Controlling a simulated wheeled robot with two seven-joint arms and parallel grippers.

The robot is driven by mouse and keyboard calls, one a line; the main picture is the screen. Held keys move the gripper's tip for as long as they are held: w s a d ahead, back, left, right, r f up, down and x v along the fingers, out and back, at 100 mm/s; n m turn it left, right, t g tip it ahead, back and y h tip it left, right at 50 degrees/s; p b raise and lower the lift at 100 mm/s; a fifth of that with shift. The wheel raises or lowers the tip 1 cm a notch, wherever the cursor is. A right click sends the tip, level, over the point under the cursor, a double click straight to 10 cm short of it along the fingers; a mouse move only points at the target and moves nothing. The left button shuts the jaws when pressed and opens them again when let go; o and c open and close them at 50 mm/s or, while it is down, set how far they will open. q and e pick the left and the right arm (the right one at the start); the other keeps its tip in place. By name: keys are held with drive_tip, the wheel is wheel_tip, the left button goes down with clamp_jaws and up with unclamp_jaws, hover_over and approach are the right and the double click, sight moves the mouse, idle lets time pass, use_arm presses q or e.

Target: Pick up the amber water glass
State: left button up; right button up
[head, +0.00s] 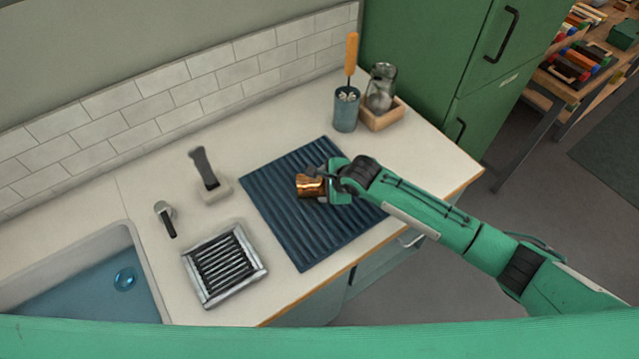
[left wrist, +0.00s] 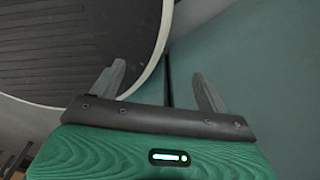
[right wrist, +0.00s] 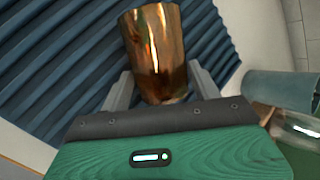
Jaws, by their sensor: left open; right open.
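The amber glass (head: 309,187) is over the dark blue ribbed mat (head: 290,225) on the counter. It also shows in the right wrist view (right wrist: 154,50), shiny and copper-brown. My right gripper (head: 318,182) is at the glass, coming from the right. In the right wrist view the open fingers (right wrist: 160,88) stand on either side of the glass's near end. I cannot tell whether they touch it. My left gripper (left wrist: 165,82) is open and empty, away from the counter, and does not show in the head view.
A blue cup with an orange-handled brush (head: 346,108) and a glass jar in a wooden box (head: 381,113) stand behind the mat. A metal-framed rack (head: 206,290), a block holding a dark handle (head: 213,189) and a sink (head: 136,250) lie to the left.

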drive_tip(key=shift+c, duration=0.2)
drive_tip(key=c, duration=0.9)
drive_tip(key=shift+c, duration=0.2)
drive_tip(key=shift+r, duration=0.15)
